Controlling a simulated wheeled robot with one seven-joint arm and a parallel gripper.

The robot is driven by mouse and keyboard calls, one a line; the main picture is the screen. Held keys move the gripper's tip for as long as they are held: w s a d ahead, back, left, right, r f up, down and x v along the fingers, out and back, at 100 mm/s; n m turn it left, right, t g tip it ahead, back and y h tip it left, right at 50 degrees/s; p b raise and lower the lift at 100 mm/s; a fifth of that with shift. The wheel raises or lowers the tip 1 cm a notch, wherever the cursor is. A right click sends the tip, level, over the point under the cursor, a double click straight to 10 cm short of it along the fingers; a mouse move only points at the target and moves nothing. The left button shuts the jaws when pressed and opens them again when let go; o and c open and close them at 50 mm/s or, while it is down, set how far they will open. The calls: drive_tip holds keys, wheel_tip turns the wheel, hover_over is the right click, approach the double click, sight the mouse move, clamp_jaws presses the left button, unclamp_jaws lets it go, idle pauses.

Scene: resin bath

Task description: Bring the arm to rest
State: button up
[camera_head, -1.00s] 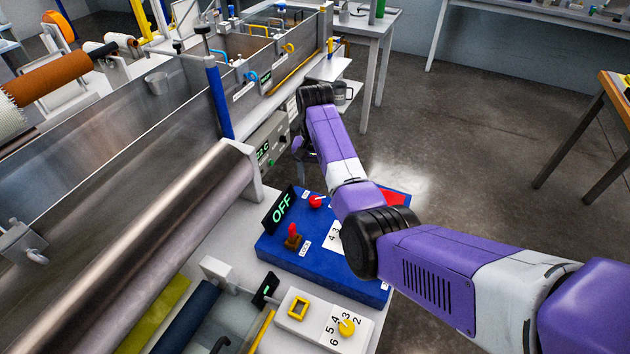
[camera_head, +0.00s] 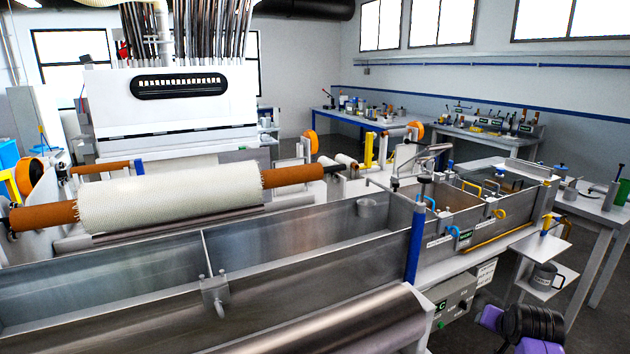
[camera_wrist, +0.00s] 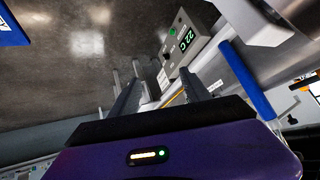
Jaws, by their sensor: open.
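My arm shows only at the bottom right of the head view, as a black joint (camera_head: 533,325) with purple parts beside it. It is beside the right end of the long steel bath, below a small shelf with a mug. My gripper's fingers are not clear in that view. In the wrist view my gripper (camera_wrist: 160,88) is open, its two dark fingers apart with nothing held between them. Beyond the fingertips is a grey control box (camera_wrist: 190,45) with a green display.
The steel bath (camera_head: 300,247) runs across the head view, with a blue post (camera_head: 415,243) at its front. A mug (camera_head: 545,276) stands on a shelf near my arm. A white roll (camera_head: 170,198) lies behind the bath. The wrist view shows bare floor (camera_wrist: 85,60) at left.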

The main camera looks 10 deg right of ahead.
drive_tip(key=s+a+r+n+t, duration=0.1)
drive_tip(key=s+a+n+t, duration=0.65)
drive_tip(key=s+a, duration=1.3)
drive_tip(key=s+a+r+y, duration=0.1)
drive_tip(key=s+a, duration=0.2)
drive_tip(key=s, duration=0.6)
drive_tip(key=s+a+r+y+b, duration=0.1)
drive_tip(key=s+a, duration=0.2)
drive_tip(key=s, duration=0.7)
drive_tip(key=s+a+r+n+y+b, duration=0.1)
drive_tip(key=s+a+r+y, duration=0.1)
drive_tip(key=s, duration=0.8)
drive_tip(key=shift+a, duration=0.85)
